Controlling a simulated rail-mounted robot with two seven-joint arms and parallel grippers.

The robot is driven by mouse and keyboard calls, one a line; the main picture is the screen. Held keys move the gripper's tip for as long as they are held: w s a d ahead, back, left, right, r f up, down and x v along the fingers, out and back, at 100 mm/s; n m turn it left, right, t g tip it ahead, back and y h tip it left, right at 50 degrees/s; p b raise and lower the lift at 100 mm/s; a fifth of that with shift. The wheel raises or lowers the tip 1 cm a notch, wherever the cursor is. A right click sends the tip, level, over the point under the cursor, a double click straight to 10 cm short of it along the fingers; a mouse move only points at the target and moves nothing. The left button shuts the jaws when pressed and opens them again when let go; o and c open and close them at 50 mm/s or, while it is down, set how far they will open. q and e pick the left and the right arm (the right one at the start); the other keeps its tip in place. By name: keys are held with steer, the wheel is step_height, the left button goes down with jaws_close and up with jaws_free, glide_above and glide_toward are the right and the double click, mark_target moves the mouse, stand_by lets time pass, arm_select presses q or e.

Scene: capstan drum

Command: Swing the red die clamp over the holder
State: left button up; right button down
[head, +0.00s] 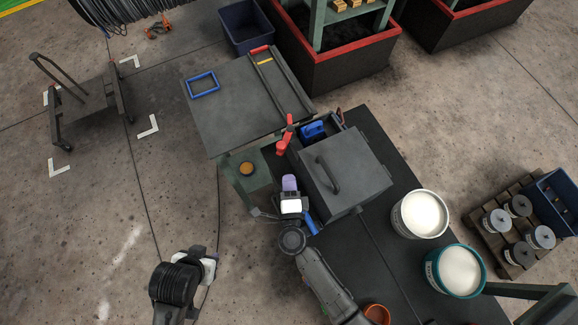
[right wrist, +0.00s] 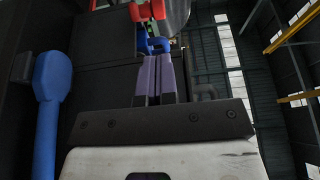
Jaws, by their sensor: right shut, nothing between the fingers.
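The red die clamp (head: 285,136) stands at the left edge of the dark machine housing, beside a blue block (head: 313,131) that may be the holder. In the right wrist view a red part (right wrist: 148,10), likely the clamp, shows at the top with blue parts (right wrist: 150,42) below it. My right gripper (head: 289,181), with purple fingers, is below the clamp in the head view, apart from it. Its fingers (right wrist: 155,62) are shut and empty. My left gripper (head: 208,268) is at the lower left, over the floor; its fingers cannot be made out.
The grey box cover (head: 345,167) with a handle stands right of my right gripper. A blue lever (head: 310,225) is close beside it and shows in the wrist view (right wrist: 50,110). A table (head: 235,105) with a blue frame (head: 203,85) lies behind. Two buckets (head: 420,213) stand right.

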steer(key=w, duration=0.7)
steer(key=shift+w+a+p, duration=0.3)
steer(key=shift+w, duration=0.05)
